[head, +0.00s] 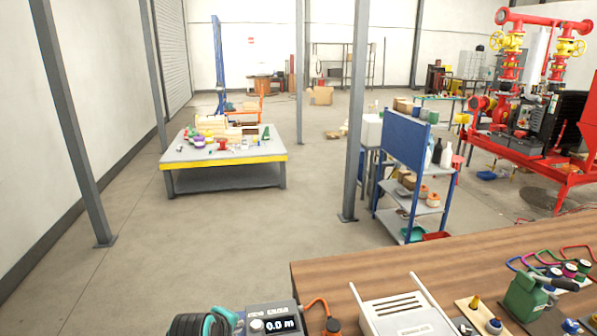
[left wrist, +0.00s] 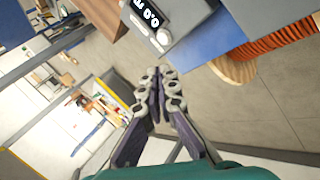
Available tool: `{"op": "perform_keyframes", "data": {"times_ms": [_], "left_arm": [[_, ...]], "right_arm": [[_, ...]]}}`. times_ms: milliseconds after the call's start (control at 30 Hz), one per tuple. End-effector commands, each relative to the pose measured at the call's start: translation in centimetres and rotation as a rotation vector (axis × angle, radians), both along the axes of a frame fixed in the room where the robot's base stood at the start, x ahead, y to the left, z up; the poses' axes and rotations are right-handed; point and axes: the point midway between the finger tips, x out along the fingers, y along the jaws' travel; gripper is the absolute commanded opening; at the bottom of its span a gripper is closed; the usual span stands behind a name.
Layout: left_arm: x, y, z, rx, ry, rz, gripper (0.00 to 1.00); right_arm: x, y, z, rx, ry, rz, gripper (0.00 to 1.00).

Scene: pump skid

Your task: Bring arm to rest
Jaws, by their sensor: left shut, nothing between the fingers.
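My left gripper (left wrist: 160,72) shows in the left wrist view with its grey linked fingers drawn together and nothing between them. It points toward a grey meter box with a lit display (left wrist: 168,22), apart from it as far as I can tell. In the head view this meter (head: 272,320) reads 0.0 m at the bottom edge. A teal part (head: 222,318) and black ribbed piece beside it are cut off by the frame, and the fingers cannot be made out there. My right gripper is in neither view.
A wooden bench (head: 400,258) carries a white slotted case (head: 405,308), a green container (head: 523,300) and small parts. An orange hose (left wrist: 275,40) runs by the meter. A blue shelf cart (head: 405,140), grey post (head: 354,120) and yellow-edged table (head: 225,160) stand beyond. Floor at left is clear.

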Motion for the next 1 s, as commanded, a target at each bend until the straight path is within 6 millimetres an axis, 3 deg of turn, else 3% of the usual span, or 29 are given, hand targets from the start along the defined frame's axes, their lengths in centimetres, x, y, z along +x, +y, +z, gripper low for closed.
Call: {"op": "perform_keyframes", "data": {"times_ms": [33, 200, 400, 600, 1000], "left_arm": [[-2.3, 0.2, 0.6, 0.085, -0.001, -0.086, 0.0], [-9.4, 1.1, 1.1, 0.402, 0.002, -0.424, 0.0], [-15.3, 1.9, 0.1, 0.674, 0.015, -0.736, 0.0], [-17.4, 2.3, -0.5, 0.782, 0.022, -0.868, 0.0], [-17.4, 2.3, -0.5, 0.789, 0.021, -0.875, 0.0]], "right_arm": [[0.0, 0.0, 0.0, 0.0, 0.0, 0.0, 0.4], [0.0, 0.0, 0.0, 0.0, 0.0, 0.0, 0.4], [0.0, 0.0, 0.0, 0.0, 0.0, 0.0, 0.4], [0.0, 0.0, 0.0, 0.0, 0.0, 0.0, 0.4], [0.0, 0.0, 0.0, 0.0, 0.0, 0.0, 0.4]]}}
